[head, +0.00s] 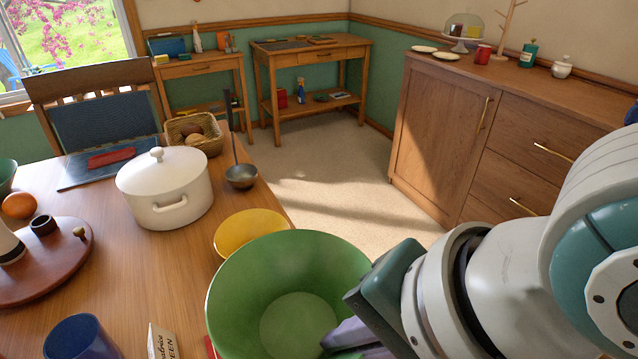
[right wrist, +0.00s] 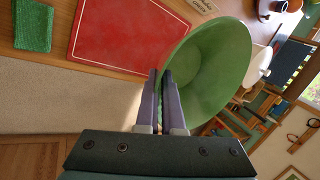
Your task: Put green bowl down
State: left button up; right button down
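The green bowl (head: 285,265) is at the bottom middle of the head view, its open side facing up toward me. It also shows in the right wrist view (right wrist: 212,70), where it overlaps one edge of a red board (right wrist: 125,35). My right gripper (head: 345,338) is shut on the bowl's wall near the rim, on the side toward my arm. In the right wrist view the two fingers (right wrist: 160,95) sit close on either side of the rim. Whether the bowl's base touches anything is hidden. My left gripper is not in view.
The wooden table (head: 120,255) carries a yellow bowl (head: 248,228) just behind the green one, a white lidded pot (head: 165,190), a small metal ladle (head: 240,177), a blue cup (head: 82,338) and a small card (head: 161,343). A green cloth (right wrist: 33,25) lies beside the red board.

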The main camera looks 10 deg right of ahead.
jog(key=f+b, duration=0.2)
jog(key=f, duration=0.5)
jog(key=f+b, duration=0.3)
jog(key=f, duration=0.5)
jog(key=shift+w+a+f, duration=0.15)
jog(key=shift+w+f, duration=0.05)
jog(key=shift+f, duration=0.1)
notch_tip(320, 180, down, 4)
jog(key=shift+r+b, duration=0.1)
jog(key=shift+b, duration=0.8)
jog(key=c, duration=1.5)
grip_release()
jog(key=shift+f, duration=0.2)
jog(key=o, duration=0.4)
jog(key=shift+o, duration=0.2)
jog(key=shift+r, duration=0.1)
